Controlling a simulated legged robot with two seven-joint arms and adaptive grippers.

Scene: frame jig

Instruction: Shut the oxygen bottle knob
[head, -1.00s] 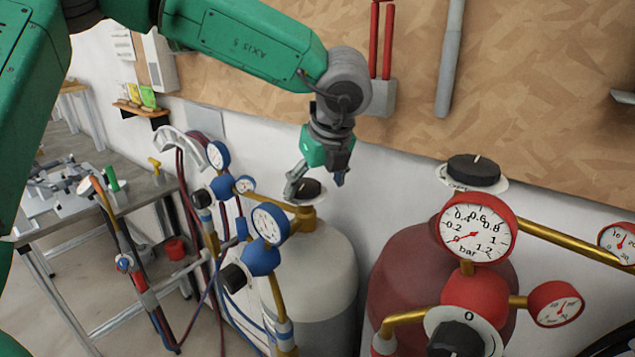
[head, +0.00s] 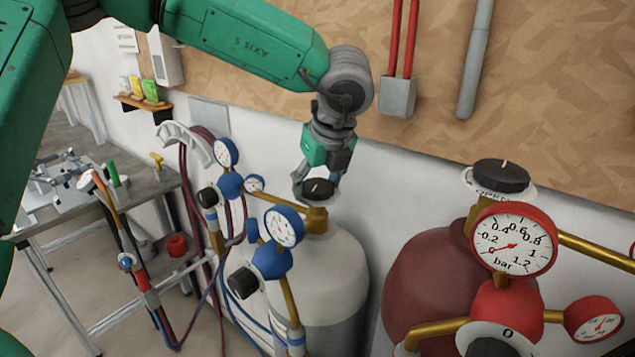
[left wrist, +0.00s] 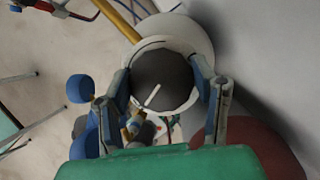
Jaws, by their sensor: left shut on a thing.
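The oxygen bottle (head: 325,275) is the pale grey-white cylinder with blue regulators, standing in the middle of the head view. Its dark round knob (head: 318,189) sits on top, with a light pointer line. My left gripper (head: 320,192) comes down over the knob from above. In the left wrist view the knob (left wrist: 163,80) lies between the two fingers (left wrist: 166,92), which are shut on it from both sides. A pale dial disc under the knob shows partly; its lettering is hidden. My right gripper is in neither view.
A dark red bottle (head: 420,275) with its own black knob (head: 501,175) and red gauges (head: 513,240) stands to the right. Blue gauges (head: 284,227) and hoses are at the left front. A workbench (head: 150,190) stands further left; a wall is close behind.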

